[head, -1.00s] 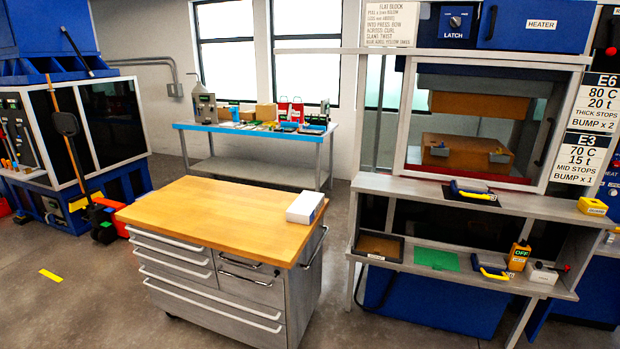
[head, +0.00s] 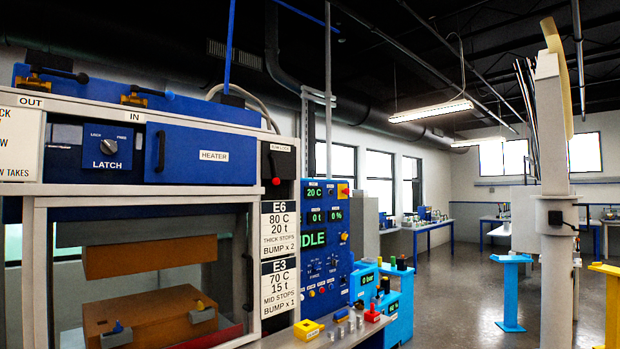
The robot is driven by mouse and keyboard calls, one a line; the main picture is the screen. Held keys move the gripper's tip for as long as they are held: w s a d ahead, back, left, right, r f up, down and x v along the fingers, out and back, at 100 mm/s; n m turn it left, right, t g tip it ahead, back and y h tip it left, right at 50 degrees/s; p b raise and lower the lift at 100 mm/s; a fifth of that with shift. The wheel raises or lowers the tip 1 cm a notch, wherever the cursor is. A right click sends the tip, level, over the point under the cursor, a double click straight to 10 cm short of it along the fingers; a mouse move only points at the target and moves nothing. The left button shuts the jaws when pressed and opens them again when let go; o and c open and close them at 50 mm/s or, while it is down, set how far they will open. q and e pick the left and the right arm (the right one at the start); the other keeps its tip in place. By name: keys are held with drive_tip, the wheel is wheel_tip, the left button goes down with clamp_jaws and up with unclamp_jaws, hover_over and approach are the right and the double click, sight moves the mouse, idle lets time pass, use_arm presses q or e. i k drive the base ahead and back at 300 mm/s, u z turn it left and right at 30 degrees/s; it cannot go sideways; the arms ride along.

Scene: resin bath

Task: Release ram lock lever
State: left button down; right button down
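The ram lock lever (head: 276,180) shows in the head view as a red knob below a dark slot in a black housing. A small white label above it appears to read RAM LOCK. The housing stands between the press frame and the blue control panel (head: 328,245). The panel's green displays show 20 C, 0 t, 0 % and IDLE. The press (head: 150,200) stands at the left, with two orange-brown blocks apart inside it. Neither of my grippers is in view.
A blue HEATER box (head: 203,155) and a LATCH switch (head: 110,145) sit above the press opening. A yellow block (head: 306,330) and small pegs lie on the ledge below. A blue stand (head: 511,290) and a pale post (head: 555,200) stand right. Open floor lies between.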

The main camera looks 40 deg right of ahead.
sight(276, 181)
drive_tip(key=z, duration=0.15)
drive_tip(key=i, duration=0.9)
drive_tip(key=z, duration=0.1)
